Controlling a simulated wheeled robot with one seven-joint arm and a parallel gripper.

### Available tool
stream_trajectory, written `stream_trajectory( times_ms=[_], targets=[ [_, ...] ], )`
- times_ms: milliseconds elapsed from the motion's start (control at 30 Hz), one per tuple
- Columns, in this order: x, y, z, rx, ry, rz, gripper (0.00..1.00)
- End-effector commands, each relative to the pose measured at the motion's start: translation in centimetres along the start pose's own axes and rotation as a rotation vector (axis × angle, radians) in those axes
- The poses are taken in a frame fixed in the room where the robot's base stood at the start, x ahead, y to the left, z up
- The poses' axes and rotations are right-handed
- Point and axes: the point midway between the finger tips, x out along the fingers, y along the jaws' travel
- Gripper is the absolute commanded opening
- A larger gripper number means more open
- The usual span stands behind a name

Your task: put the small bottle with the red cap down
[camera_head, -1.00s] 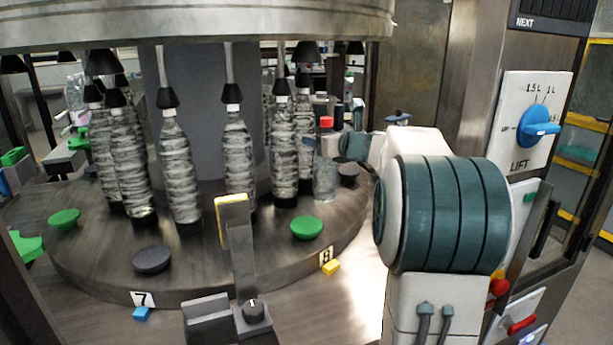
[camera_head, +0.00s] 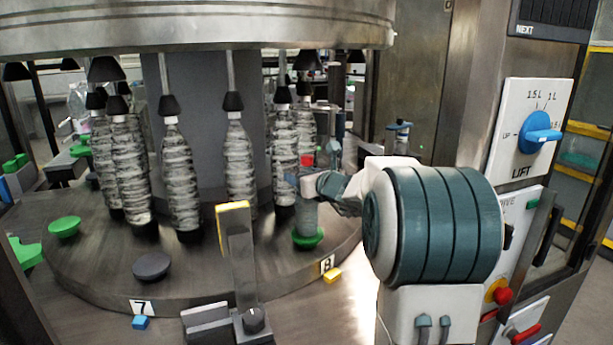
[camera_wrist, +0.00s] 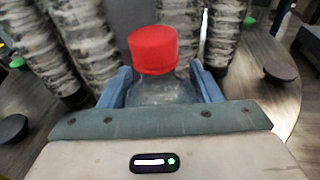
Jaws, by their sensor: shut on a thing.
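The small clear bottle (camera_head: 307,217) with the red cap (camera_head: 307,160) is upright in my gripper (camera_head: 304,184), over the green round pad (camera_head: 308,241) near the plate marked 8. Its base overlaps the pad; I cannot tell whether it touches or hovers just above. In the wrist view the red cap (camera_wrist: 153,50) rises between the two blue fingers of my gripper (camera_wrist: 160,86), which are shut on the bottle below the cap. The bottle's lower part is hidden there.
Tall bottles (camera_head: 181,175) hang or stand under black cones around the central column. The round table (camera_head: 205,255) also bears a dark pad (camera_head: 152,266) by plate 7 and another green pad (camera_head: 64,227). A yellow-topped post (camera_head: 238,260) stands in front.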

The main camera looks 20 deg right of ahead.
Motion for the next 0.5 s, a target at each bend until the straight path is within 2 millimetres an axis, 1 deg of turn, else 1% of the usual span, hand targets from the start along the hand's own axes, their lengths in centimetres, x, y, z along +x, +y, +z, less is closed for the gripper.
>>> stream_trajectory(
  times_ms=[133,167,200,233,500],
  targets=[
    [0.05,0.01,-0.26,-0.001,-0.003,0.000,0.00],
    [0.05,0.00,-0.31,0.000,0.000,0.000,0.63],
    [0.04,-0.01,-0.25,0.000,0.000,0.000,0.74],
    [0.04,-0.01,-0.25,0.000,0.000,0.000,0.79],
    [0.03,-0.03,-0.20,0.000,0.000,0.000,0.79]
  ],
)
